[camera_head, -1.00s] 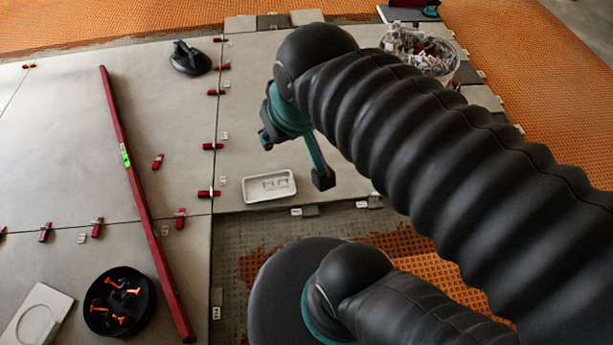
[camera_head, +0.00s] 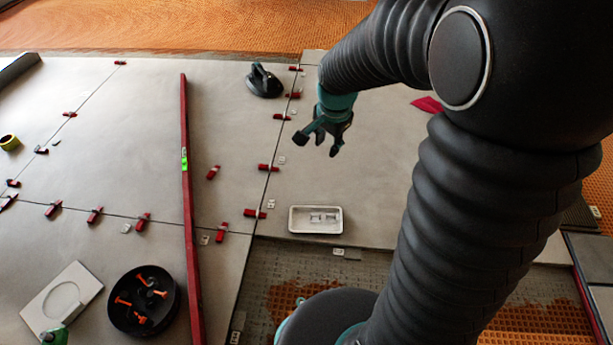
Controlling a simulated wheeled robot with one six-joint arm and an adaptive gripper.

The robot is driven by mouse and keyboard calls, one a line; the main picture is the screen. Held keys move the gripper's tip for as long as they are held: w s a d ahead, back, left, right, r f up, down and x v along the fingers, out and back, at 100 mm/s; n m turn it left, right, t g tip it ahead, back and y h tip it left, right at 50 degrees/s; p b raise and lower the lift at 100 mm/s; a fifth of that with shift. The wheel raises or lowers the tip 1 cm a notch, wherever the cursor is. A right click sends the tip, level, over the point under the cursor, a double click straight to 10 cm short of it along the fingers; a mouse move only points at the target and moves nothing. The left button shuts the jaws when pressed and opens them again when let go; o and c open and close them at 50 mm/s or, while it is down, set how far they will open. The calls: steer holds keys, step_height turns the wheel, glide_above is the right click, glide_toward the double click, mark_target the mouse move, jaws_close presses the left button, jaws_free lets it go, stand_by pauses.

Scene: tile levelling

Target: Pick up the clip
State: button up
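Small pale clips (camera_head: 323,217) lie in a white tray (camera_head: 316,232) on the tile near its front edge. Other small pale clips stand at the tile joints, one at the front tile edge (camera_head: 340,252) and one by a red wedge (camera_head: 204,240). I cannot tell which clip is meant. My gripper (camera_head: 318,146), teal and black, hangs over the tile behind the tray. Its fingers are spread and empty, apart from the tray and the clips.
A long red level (camera_head: 187,200) lies across the tiles on the left. A black bowl (camera_head: 143,325) with orange-handled pieces stands front left. A black suction cup (camera_head: 264,82) sits behind my gripper. Red wedges (camera_head: 268,168) line the joints. Bare floor (camera_head: 300,262) lies before the tray.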

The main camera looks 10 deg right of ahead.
steer(key=w+f+m+g+b, duration=0.1)
steer(key=w+f+m, duration=0.25)
steer(key=f, duration=0.55)
steer(key=w+f+m+g+b, duration=0.1)
steer(key=w+f+m, duration=0.25)
steer(key=f, duration=0.55)
steer(key=m, duration=0.3)
glide_above(316, 214)
step_height(316, 214, down, 13)
steer(key=shift+g, duration=0.3)
step_height(316, 214, down, 7)
steer(key=shift+a+f+b, duration=0.1)
steer(key=shift+f+b, duration=0.1)
steer(key=shift+b, duration=0.7)
steer(key=shift+w+f+b, duration=0.1)
steer(key=shift+f+b, duration=0.4)
steer(key=shift+f, duration=2.8)
jaws_close()
